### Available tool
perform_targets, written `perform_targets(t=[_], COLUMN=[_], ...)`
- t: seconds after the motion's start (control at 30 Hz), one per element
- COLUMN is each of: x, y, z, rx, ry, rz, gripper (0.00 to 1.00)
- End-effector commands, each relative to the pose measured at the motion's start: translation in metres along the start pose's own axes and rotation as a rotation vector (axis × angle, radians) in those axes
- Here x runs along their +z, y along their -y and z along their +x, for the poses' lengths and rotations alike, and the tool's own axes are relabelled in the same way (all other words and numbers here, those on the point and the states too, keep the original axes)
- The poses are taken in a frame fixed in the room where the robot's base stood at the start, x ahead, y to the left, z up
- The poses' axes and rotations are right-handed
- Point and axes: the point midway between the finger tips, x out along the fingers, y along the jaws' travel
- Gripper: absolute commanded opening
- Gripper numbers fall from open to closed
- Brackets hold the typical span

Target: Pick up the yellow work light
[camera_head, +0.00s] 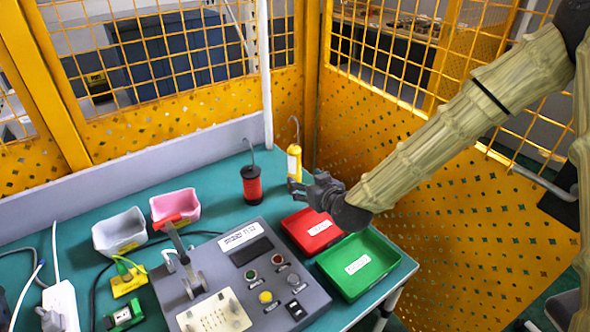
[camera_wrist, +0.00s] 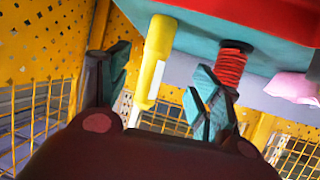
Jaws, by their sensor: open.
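The yellow work light (camera_head: 294,163) stands upright near the back of the teal bench, with a hook on top and a pale panel on its side. My gripper (camera_head: 308,188) is just in front and to the right of it, and covers its lower part in the head view. In the wrist view the work light (camera_wrist: 155,58) appears between the two fingers of my gripper (camera_wrist: 158,74), with a visible gap on both sides. The fingers are open and hold nothing. I cannot tell how deep the light is between them.
A red spool-like cylinder (camera_head: 252,187) with a hook stands left of the light. A red tray (camera_head: 292,232) and a green tray (camera_head: 343,285) lie in front. A grey control box (camera_head: 215,262) and pink bin (camera_head: 186,201) are left. Yellow mesh fencing (camera_head: 290,95) stands behind.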

Motion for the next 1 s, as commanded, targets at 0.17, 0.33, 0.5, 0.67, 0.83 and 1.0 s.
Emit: perform_targets(t=[0.17,0.33,0.5,0.67,0.83,1.0], x=[-0.001,0.0,-0.001,-0.001,0.0,0.0], y=[0.0,0.001,-0.002,-0.006,-0.005,-0.005], z=[0.022,0.031,0.042,0.06,0.077,0.082], rx=[-0.001,-0.001,-0.001,0.0,-0.001,-0.002], ry=[0.001,0.001,0.0,0.001,0.001,0.001], rz=[0.0,0.0,0.002,0.002,0.002,0.001], gripper=[0.64,0.64,0.64,0.64,0.64,0.64])
